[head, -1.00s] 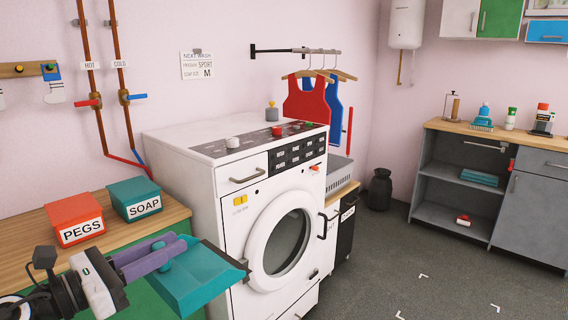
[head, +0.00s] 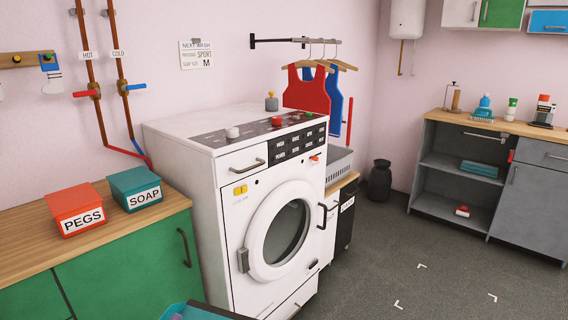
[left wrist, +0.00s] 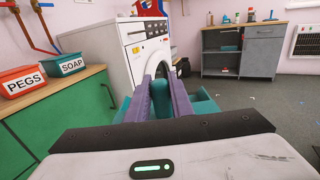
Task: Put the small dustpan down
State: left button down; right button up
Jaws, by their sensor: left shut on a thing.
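The small dustpan (head: 188,308) is teal with a dark front lip. Only part of it shows at the bottom edge of the head view, in front of the washing machine. In the left wrist view the dustpan (left wrist: 207,106) spreads out on both sides beyond my fingers. My left gripper (left wrist: 165,86) has purple fingers shut on the teal handle between them. The dustpan is held in the air, low beside the green cabinet. My right gripper is in neither view.
A wooden counter (head: 25,247) on a green cabinet (head: 130,270) carries a red PEGS box (head: 76,208) and a teal SOAP box (head: 135,188). The white washing machine (head: 205,240) stands beside it. Floor (head: 390,250) is open toward the grey shelf unit (head: 425,203).

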pick_arm(q)
jog(key=s+a+n+y, duration=0.3)
jog(key=s+y, duration=0.2)
jog(key=s, duration=0.1)
jog(key=shift+s+a+f+t, duration=0.15)
jog(key=shift+a+f+t, duration=0.2)
jog(key=shift+f+t, duration=0.1)
